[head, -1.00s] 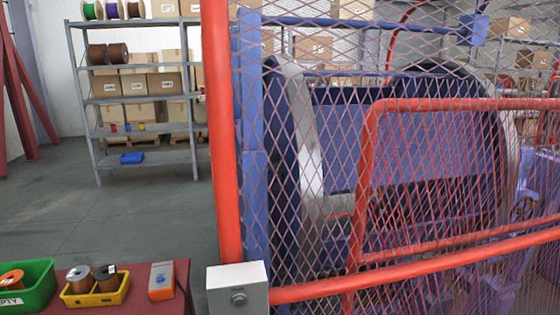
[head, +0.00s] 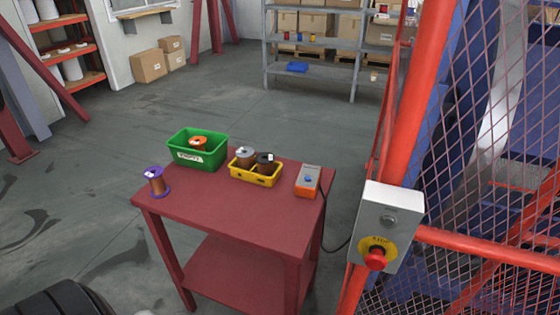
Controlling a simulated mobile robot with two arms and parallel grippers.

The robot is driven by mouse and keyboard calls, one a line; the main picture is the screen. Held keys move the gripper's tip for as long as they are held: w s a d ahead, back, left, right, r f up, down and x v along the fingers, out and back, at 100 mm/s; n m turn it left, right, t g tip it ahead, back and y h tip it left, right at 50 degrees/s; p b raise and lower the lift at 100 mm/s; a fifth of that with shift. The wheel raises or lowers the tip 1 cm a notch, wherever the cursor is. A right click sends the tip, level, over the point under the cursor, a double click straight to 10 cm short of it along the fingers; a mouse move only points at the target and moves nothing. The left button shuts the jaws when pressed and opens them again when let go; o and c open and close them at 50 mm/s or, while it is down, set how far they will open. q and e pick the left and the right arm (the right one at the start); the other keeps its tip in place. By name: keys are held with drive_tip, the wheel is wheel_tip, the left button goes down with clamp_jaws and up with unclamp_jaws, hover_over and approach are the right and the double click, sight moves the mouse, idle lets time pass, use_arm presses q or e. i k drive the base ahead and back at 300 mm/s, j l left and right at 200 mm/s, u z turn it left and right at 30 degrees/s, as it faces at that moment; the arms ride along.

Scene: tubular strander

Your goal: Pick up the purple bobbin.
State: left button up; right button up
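Neither of my grippers shows in the head view. A dark rounded shape at the bottom left edge may be part of my own body.
The green bin holds an orange bobbin (head: 198,143). A yellow bin (head: 246,178) holds a grey and a black bobbin. An orange-grey box (head: 308,181) lies at the table's right. A red-framed mesh fence and stop-button box (head: 385,225) stand right. Floor left of the table is clear.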

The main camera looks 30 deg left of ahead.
sight(159, 190)
drive_tip(key=u, duration=1.15)
